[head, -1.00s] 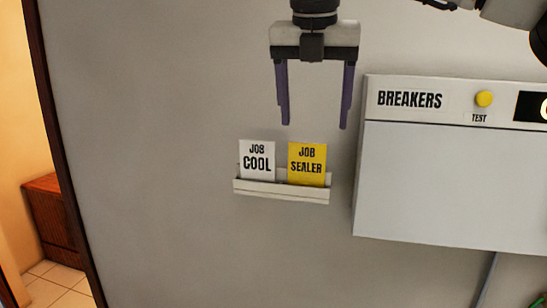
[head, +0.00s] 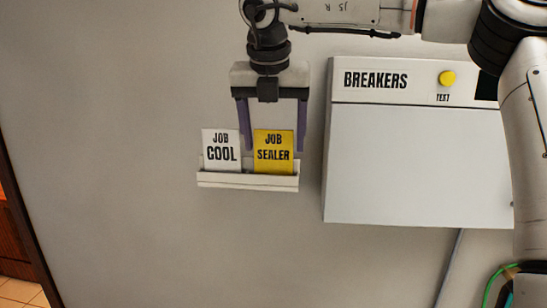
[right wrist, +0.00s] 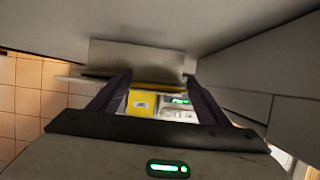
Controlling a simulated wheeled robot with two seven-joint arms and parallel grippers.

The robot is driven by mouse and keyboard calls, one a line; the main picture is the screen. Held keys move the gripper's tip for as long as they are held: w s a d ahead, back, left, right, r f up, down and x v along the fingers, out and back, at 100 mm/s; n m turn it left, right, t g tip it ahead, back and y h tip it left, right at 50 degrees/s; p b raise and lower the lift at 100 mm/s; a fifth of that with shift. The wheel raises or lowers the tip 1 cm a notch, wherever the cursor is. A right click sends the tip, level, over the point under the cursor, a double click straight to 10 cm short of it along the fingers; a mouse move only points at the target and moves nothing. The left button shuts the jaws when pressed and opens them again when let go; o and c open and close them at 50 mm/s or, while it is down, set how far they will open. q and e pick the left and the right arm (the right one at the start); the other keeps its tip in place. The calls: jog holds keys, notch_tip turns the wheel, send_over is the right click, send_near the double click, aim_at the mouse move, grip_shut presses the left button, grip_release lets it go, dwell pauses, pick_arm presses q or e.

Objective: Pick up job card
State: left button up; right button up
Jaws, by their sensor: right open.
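Two job cards stand upright in a small white wall holder (head: 248,184) in the head view. The yellow card (head: 273,152) reads JOB SEALER and is on the right. My right gripper (head: 272,146) is open and points down, its two purple fingers on either side of the yellow card. The left finger comes down at the gap between the cards. In the right wrist view the yellow card (right wrist: 142,103) shows between the fingers. I cannot tell whether the fingers touch it. My left gripper is not in view.
A grey breaker box (head: 420,160) labelled BREAKERS, with a yellow test button (head: 447,78), is on the wall right of the holder. A grey conduit (head: 451,265) runs below it. The wall left of the holder is bare.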

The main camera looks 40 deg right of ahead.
jog(key=c, duration=0.8)
